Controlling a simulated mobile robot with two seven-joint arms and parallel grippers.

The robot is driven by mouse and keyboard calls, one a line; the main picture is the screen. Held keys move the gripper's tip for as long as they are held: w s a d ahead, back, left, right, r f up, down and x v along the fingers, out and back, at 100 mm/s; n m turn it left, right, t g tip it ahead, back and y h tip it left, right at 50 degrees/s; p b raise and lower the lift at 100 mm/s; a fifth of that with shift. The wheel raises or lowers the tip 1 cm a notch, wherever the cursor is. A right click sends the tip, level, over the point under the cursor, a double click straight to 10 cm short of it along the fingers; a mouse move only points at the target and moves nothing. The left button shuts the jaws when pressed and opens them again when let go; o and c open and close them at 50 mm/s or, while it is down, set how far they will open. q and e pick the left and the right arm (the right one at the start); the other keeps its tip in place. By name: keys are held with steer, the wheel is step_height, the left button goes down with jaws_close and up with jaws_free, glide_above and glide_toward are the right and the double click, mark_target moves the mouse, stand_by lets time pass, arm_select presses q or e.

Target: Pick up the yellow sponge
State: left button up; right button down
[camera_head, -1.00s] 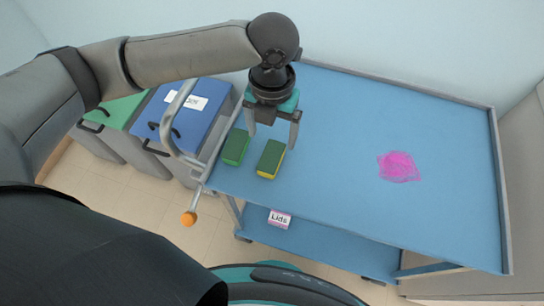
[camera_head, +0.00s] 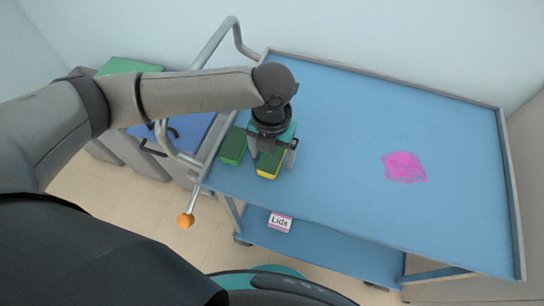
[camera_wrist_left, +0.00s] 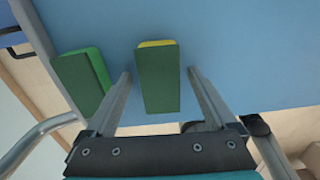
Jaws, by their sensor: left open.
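The yellow sponge (camera_head: 269,166) lies on the blue cart top near its left end, with a dark green layer on top and yellow along its lower side. My left gripper (camera_head: 272,160) is open and points down over it. In the left wrist view the sponge (camera_wrist_left: 158,80) sits between the two open fingers (camera_wrist_left: 160,75), with a gap on both sides. A green sponge (camera_head: 233,147) lies just left of it, outside the fingers; it also shows in the left wrist view (camera_wrist_left: 82,80). My right gripper is not in view.
The cart top (camera_head: 340,130) is clear to the right except for a pink stain (camera_head: 404,167). A rail handle (camera_head: 180,155) rises at the cart's left end. A box labelled "Lids" (camera_head: 280,222) is on the lower shelf. Bins stand at the left.

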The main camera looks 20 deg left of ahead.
arm_select(q)
steer(key=c, duration=1.4)
steer(key=shift+r, duration=0.15)
step_height(320, 180, up, 20)
steer(key=p, duration=0.5)
steer(key=o, duration=0.7)
steer(key=c, duration=0.6)
